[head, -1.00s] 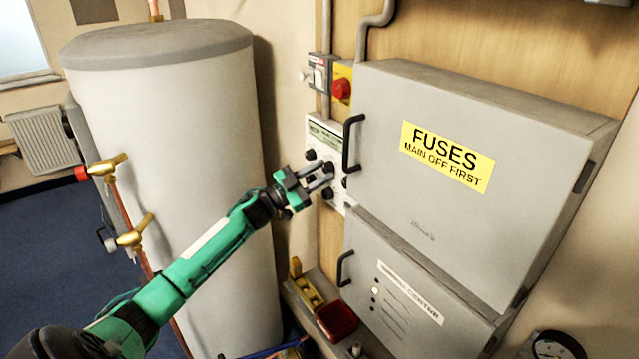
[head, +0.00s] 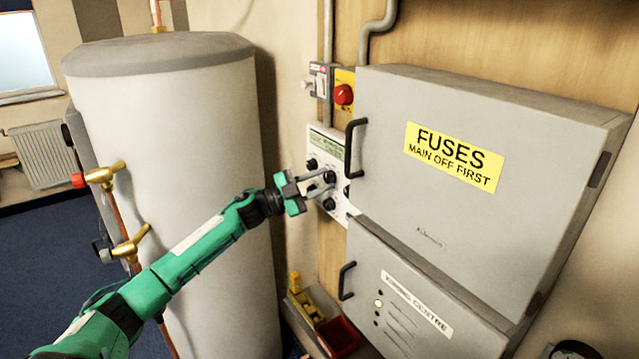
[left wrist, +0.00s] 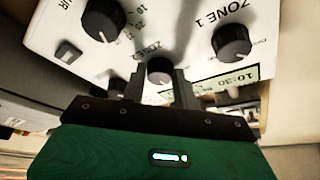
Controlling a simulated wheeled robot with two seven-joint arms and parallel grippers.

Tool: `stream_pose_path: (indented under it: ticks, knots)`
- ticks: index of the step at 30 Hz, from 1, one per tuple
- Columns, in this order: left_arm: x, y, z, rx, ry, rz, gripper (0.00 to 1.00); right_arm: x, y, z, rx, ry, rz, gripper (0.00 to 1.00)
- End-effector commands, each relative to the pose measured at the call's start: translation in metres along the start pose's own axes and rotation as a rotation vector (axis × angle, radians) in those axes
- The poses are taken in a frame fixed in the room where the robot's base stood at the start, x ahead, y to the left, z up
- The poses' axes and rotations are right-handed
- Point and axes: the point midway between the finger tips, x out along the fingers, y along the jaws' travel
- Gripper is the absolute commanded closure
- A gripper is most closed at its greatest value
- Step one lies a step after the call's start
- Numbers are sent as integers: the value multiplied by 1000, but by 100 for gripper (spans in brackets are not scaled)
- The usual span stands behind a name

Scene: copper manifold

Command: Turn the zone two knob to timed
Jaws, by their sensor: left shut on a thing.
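The white control panel (head: 325,145) with several black knobs is on the wall left of the fuse box. In the left wrist view, the zone two knob (left wrist: 159,71) sits between the two fingers, beside its "ZONE 2" label. My left gripper (head: 325,183) reaches the panel from the left and is shut on this knob; it also shows in the left wrist view (left wrist: 160,85). The fingers partly hide the knob, and I cannot read its setting. The zone one knob (left wrist: 232,41) stands to the right in the wrist view. My right gripper is not in view.
The fuse box (head: 470,200) and its black handle (head: 352,148) are close right of the panel. A red knob (head: 344,94) is above. The large grey tank (head: 170,150) stands left, beside my left arm. Another knob (left wrist: 103,20) is near the fingers.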

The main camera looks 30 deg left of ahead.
Motion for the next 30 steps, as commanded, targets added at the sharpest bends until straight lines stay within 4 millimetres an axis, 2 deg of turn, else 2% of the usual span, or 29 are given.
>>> stream_pose_path:
  ticks: [4,5,8,16,20,30]
  knots:
    - [0,0,0,-1,1,0,93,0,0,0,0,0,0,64]
    - [0,0,0,-1,1,0,68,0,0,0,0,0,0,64]
    - [0,0,0,-1,1,0,49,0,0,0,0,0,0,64]
    - [0,0,0,-2,0,0,48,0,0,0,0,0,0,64]
    - [-6,1,2,-1,-1,0,48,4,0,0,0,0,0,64]
    - [-58,4,4,-2,-3,1,48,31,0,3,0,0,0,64]
